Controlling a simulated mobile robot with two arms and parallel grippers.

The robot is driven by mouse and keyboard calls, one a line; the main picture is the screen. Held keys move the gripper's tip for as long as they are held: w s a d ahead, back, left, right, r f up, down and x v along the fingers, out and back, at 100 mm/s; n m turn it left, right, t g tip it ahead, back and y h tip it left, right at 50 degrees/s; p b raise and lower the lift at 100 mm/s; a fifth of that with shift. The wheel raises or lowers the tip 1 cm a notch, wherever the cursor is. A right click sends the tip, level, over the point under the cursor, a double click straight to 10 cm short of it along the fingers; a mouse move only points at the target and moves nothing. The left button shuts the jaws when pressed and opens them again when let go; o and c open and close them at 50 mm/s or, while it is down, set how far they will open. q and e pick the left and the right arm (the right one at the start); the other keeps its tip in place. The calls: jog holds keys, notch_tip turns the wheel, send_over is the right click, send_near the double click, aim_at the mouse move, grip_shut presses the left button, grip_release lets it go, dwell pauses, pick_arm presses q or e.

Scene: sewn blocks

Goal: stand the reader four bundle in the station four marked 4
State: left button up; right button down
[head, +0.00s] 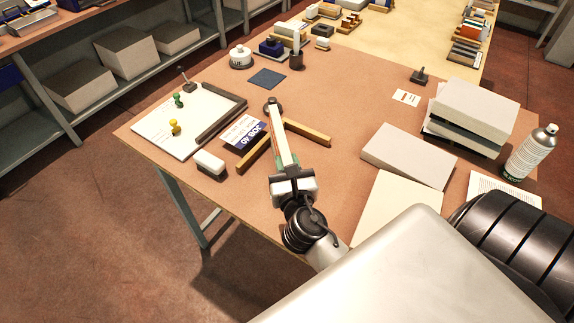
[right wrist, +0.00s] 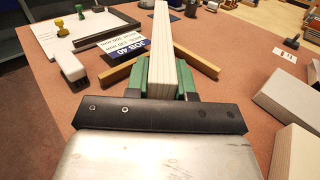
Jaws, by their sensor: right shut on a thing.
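My right gripper (head: 286,167) is shut on a narrow cream-white block of pages (head: 282,140), which looks like the reader bundle. In the right wrist view, the green fingers of the gripper (right wrist: 168,82) clasp both sides of the bundle (right wrist: 161,50), and it points away from the wrist. The bundle is over the brown table, in front of two wooden bars (head: 307,133) set at an angle; whether it touches the table I cannot tell. I cannot make out a station marked 4. My left gripper is not in view.
A blue and white job card (head: 243,132), a white block (head: 210,164) and a tray with pins (head: 190,125) lie left. Board stacks (head: 408,155) and a spray can (head: 531,152) stand right. Small tools (head: 271,47) stand at the back; a paler table (head: 415,30) lies beyond.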

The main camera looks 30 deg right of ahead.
dwell(0.3)
jog(key=c, duration=1.3)
grip_release()
jog(key=shift+f, duration=0.15)
jog(key=shift+c, duration=0.2)
jog(key=o, duration=0.4)
